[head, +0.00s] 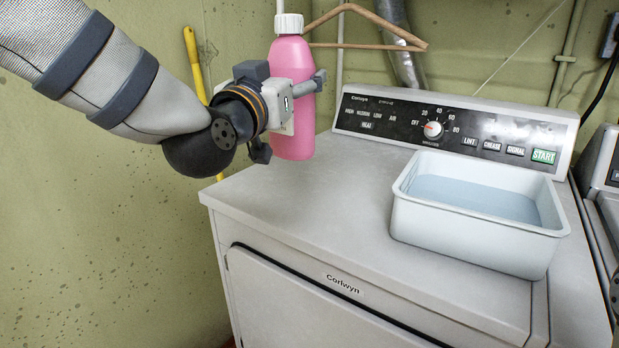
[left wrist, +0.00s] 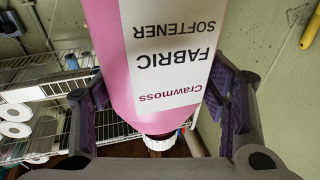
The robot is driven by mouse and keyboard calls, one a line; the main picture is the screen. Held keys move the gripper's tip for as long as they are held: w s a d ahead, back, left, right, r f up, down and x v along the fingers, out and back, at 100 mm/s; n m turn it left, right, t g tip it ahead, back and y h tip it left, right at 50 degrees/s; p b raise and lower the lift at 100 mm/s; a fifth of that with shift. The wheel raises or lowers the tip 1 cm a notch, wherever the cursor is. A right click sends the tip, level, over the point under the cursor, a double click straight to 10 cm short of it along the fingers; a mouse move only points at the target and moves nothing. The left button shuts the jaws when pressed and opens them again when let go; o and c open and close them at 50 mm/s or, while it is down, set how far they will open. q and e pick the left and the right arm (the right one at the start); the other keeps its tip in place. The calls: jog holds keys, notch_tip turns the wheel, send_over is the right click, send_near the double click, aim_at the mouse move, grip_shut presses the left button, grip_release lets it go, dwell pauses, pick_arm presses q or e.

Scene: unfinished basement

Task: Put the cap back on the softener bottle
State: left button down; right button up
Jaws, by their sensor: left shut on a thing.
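The softener bottle (head: 292,145) is pink and upright at the dryer's back left in the head view. A white ribbed cap (head: 289,23) sits at its top, apparently on the neck. Whether it is screwed tight cannot be told. My left gripper (head: 293,108) is shut around the bottle's body from the left. In the left wrist view the bottle (left wrist: 103,40) appears upside down, its label between the two fingers, and the white cap (left wrist: 158,143) shows at its lower end. I cannot tell whether its base touches the dryer. My right gripper is not seen.
The dryer (head: 300,215) has a clear top at its left and middle. A white tub (head: 475,225) with bluish liquid stands at its right. A wooden hanger (head: 365,45) hangs behind the bottle. A yellow handle (head: 193,60) leans on the wall. Wire shelves (left wrist: 45,75) show in the left wrist view.

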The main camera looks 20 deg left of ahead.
pick_arm(q)
jog(key=w+a+f+b, duration=0.2)
jog(key=w+f, duration=1)
jog(key=w, duration=0.1)
jog(key=shift+w+a+f, duration=0.15)
jog(key=shift+f, duration=0.25)
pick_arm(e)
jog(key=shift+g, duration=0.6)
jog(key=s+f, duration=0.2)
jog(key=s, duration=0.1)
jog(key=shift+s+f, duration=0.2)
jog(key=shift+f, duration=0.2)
pick_arm(q)
jog(key=shift+f, duration=0.15)
jog(key=shift+c, duration=1.4)
grip_release()
jog(key=shift+f, duration=0.1)
